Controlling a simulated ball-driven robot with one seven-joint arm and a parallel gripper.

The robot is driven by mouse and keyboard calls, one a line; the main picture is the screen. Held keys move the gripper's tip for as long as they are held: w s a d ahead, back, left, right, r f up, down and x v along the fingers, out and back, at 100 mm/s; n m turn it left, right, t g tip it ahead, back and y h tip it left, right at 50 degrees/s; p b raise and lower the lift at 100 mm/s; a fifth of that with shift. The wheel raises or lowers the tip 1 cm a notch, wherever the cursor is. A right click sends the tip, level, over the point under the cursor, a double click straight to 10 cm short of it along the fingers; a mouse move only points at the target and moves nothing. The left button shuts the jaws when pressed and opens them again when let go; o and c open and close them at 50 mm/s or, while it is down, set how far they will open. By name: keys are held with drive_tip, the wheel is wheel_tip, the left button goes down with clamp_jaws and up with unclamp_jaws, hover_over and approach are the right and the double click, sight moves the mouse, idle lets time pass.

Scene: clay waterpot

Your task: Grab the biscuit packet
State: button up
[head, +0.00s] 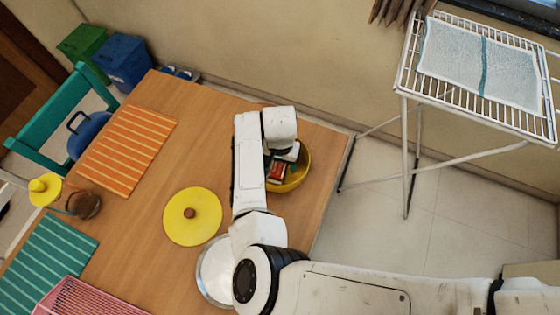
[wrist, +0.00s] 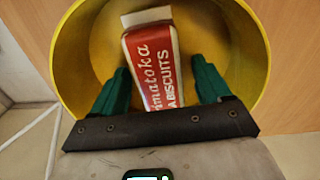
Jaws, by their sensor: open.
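The biscuit packet (wrist: 151,55) is red and white with lettering and stands tilted inside a yellow bowl (wrist: 75,50). In the head view a small part of the packet (head: 277,173) shows inside the bowl (head: 301,170), the rest hidden by my arm. My gripper (wrist: 160,85) has green fingers, open, one on each side of the packet's lower part in the wrist view. Gaps show between the fingers and the packet. In the head view my gripper (head: 280,160) is over the bowl, mostly hidden by my wrist.
The bowl's rim surrounds my fingers. A yellow lid (head: 178,229) with a brown knob lies left of my arm on the wooden table (head: 150,185). A silver round thing (head: 212,272) lies partly under my arm. A white drying rack (head: 475,115) stands right, beyond the table edge.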

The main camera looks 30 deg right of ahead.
drive_tip(key=shift+c, duration=0.4)
drive_tip(key=c, duration=1)
drive_tip(key=shift+c, duration=0.2)
drive_tip(key=shift+r, duration=0.15)
